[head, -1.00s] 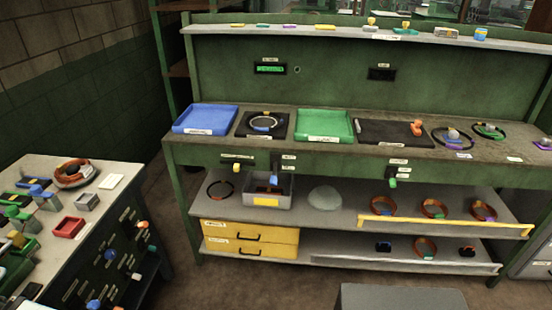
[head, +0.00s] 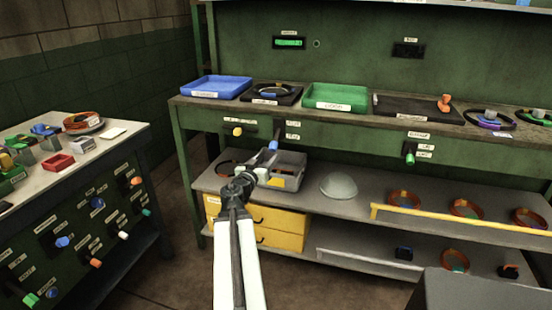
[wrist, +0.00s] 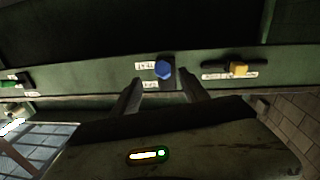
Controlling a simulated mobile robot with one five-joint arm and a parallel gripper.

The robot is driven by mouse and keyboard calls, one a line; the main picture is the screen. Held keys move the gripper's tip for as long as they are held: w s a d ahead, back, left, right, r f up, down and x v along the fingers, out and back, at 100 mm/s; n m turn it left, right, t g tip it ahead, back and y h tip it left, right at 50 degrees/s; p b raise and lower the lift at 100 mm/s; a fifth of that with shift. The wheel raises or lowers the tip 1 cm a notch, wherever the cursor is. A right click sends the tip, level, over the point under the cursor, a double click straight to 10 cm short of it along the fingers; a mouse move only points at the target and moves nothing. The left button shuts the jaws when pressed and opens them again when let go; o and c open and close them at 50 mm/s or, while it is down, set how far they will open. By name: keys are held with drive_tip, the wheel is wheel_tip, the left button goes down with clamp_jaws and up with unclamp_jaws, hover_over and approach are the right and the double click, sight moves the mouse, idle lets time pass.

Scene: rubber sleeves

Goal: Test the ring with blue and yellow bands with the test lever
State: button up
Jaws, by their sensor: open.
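The ring with what look like blue and yellow bands (head: 261,93) lies on a black pad (head: 291,99) on the bench top, between the blue and green trays. Below the bench edge a lever with a blue knob (head: 272,146) sticks out beside small labels too small to read. It also shows in the wrist view (wrist: 162,70), just beyond and between my fingertips. My gripper (wrist: 160,88) is open and empty, its fingers pointing toward the blue knob but apart from it. In the head view my gripper (head: 262,173) is just below the knob, in front of the grey bin.
A yellow knob (head: 237,132) is left of the blue one, a green knob (head: 409,158) far right. The blue tray (head: 216,96) and green tray (head: 336,107) flank the pad. A grey bin (head: 291,184) and clear dome (head: 339,187) stand on the shelf below.

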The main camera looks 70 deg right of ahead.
sight(272, 151)
drive_tip(key=d, duration=0.7)
drive_tip(key=shift+d, duration=0.3)
drive_tip(key=shift+a, duration=0.1)
clamp_jaws()
idle(0.8)
